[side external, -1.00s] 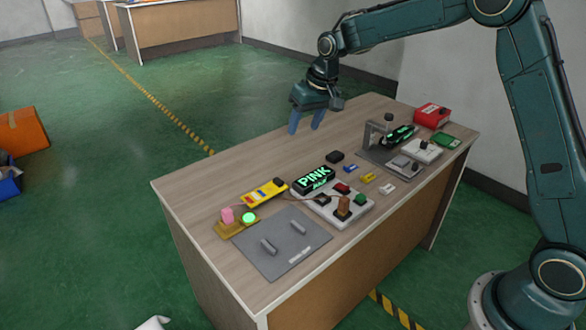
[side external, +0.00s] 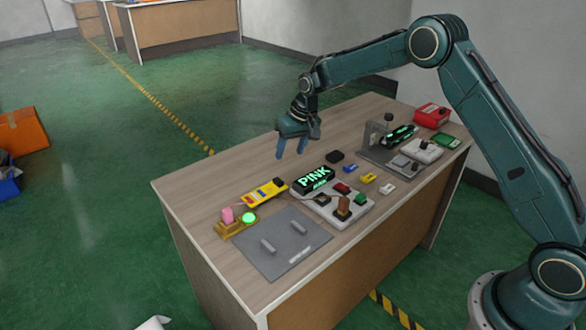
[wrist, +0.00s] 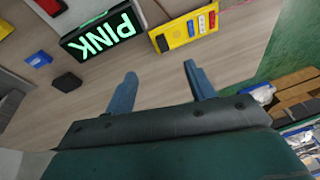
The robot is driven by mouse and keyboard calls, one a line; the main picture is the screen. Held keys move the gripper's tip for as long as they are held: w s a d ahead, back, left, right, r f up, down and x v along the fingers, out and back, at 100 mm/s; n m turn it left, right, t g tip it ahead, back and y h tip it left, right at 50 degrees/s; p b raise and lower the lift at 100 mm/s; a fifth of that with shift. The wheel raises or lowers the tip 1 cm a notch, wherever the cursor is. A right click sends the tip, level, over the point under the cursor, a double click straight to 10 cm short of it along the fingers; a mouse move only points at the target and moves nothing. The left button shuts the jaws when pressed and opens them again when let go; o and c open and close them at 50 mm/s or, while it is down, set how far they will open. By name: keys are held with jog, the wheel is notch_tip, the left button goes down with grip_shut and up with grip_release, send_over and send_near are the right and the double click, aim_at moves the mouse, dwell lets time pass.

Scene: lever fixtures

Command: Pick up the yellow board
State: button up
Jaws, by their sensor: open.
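A yellow board (side external: 262,194) with red and other small coloured parts and a black end lies on the table, left of the lit PINK sign. It also shows at the top of the wrist view (wrist: 185,31), beyond my fingertips. My gripper (side external: 290,153) is open and empty, with its blue fingers pointing down above the table. In the side view it is above and slightly right of the board, apart from it. The wrist view shows nothing between the fingers (wrist: 160,70).
The PINK sign (side external: 314,180) stands beside the board. A yellow base with a pink block and green light (side external: 235,225) and a grey plate (side external: 282,255) lie nearer. A black block (side external: 335,156) and small coloured blocks are to the right. The back left of the table is clear.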

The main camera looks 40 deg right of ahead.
send_over(282, 181)
jog(key=s, duration=0.1)
jog(key=f, duration=0.6)
jog(key=shift+d+f, duration=0.2)
jog(key=shift+d, duration=0.2)
jog(key=shift+f, duration=0.1)
jog(key=shift+s+x, duration=0.1)
jog(key=shift+x, duration=1.15)
jog(key=shift+s+x, duration=0.15)
jog(key=shift+x, duration=1.1)
jog(key=c, duration=1.1)
jog(key=shift+c, duration=0.2)
